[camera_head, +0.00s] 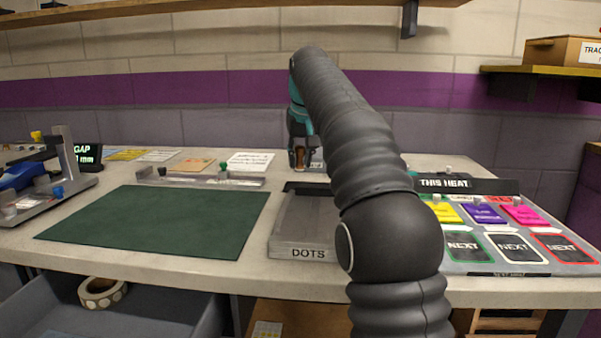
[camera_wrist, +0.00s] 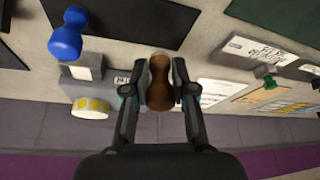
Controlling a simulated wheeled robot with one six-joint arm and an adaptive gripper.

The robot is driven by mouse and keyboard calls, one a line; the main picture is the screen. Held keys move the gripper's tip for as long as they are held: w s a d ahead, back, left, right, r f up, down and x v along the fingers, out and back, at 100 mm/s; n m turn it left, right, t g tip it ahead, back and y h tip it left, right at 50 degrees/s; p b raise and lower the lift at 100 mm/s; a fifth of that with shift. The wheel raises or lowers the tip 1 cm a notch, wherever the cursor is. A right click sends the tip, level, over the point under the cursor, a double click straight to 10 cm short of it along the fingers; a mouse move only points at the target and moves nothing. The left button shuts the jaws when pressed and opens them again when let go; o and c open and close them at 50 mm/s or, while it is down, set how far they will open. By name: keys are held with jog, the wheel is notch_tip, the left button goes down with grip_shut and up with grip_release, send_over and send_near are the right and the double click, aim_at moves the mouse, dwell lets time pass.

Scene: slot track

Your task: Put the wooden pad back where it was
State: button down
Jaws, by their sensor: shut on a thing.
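My gripper (camera_head: 301,163) is at the back of the bench in the head view, pointing down behind the grey DOTS tray. In the wrist view my gripper (camera_wrist: 160,92) is shut on a brown wooden piece with a rounded, waisted shape, which I take to be the wooden pad (camera_wrist: 160,80). The pad also shows as a small brown patch between the fingers in the head view (camera_head: 299,158). I cannot tell whether its lower end touches the bench. A small labelled plate (camera_head: 317,160) is just behind and right of the gripper.
The DOTS tray (camera_head: 287,241) stands in front, partly hidden by my arm. A green mat (camera_head: 160,222) lies left of it, and a metal rail (camera_head: 200,181) lies behind the mat. A card board (camera_head: 500,268) is at right. The wrist view shows a blue knob (camera_wrist: 66,40) nearby.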

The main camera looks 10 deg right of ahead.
aim_at(301, 170)
jog(key=shift+f+b, duration=0.85)
jog(key=shift+f, duration=1.2)
jog(key=shift+f, duration=0.15)
jog(key=c, duration=0.9)
grip_release()
jog(key=shift+c, duration=0.2)
jog(key=p+v, duration=0.2)
jog(key=v, duration=1)
jog(key=shift+w, duration=0.1)
